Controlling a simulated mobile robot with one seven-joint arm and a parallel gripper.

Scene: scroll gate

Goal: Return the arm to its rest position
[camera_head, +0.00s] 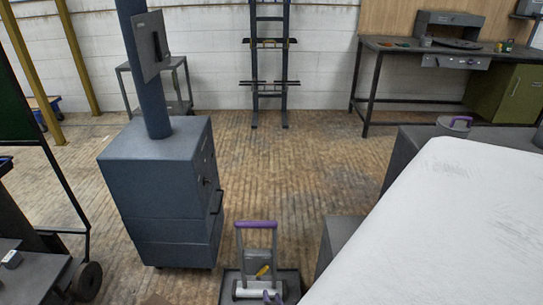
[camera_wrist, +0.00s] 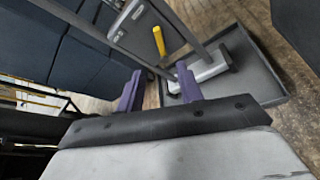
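My gripper (camera_wrist: 160,86) shows in the wrist view with its two purple fingers apart and nothing visible held between them. The scroll gate is a grey upright frame with a purple top bar (camera_head: 256,224), low in the middle of the head view. It stands in a dark shallow tray (camera_head: 291,282). A pale roller (camera_head: 258,291) lies across its foot, and a yellow handle (camera_head: 262,271) sits above it. In the wrist view the yellow handle (camera_wrist: 159,41), the pale roller (camera_wrist: 208,68) and the tray (camera_wrist: 262,72) lie beyond my fingers. Whether a finger touches the frame is unclear.
A dark blue cabinet (camera_head: 160,185) with a post stands left of the gate. A workbench (camera_head: 415,50) and a rack (camera_head: 268,60) stand at the back wall. A purple-topped object (camera_head: 454,123) is at right. The wooden floor (camera_head: 290,160) between is clear.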

